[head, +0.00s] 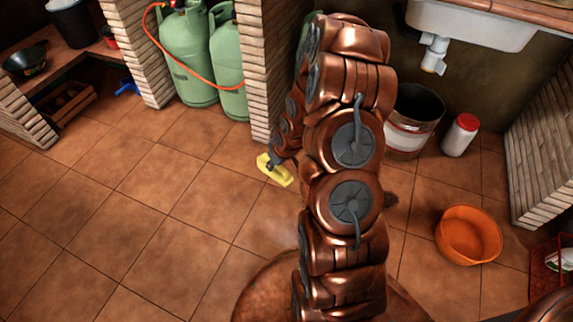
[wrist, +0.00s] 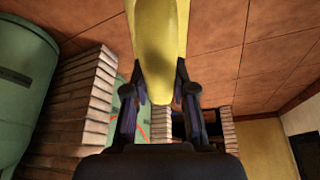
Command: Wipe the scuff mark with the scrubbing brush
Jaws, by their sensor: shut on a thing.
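The yellow scrubbing brush (head: 281,176) is in my gripper (head: 271,166), left of my arm in the head view and low over the tiled floor. I cannot tell whether it touches the tiles. In the wrist view the brush (wrist: 160,50) extends up from between the two fingers of my gripper (wrist: 160,97), which are closed on it. A dark brown patch, which looks like the scuff mark (head: 391,199), shows on the floor just right of my arm. My arm hides part of it, and the brush is apart from it.
Green gas cylinders (head: 188,55) with an orange hose stand between brick pillars (head: 268,70). At right are a metal bucket (head: 411,125), a white jar with red lid (head: 460,135), an orange basin (head: 468,234) and a red crate (head: 548,270). The left floor is clear.

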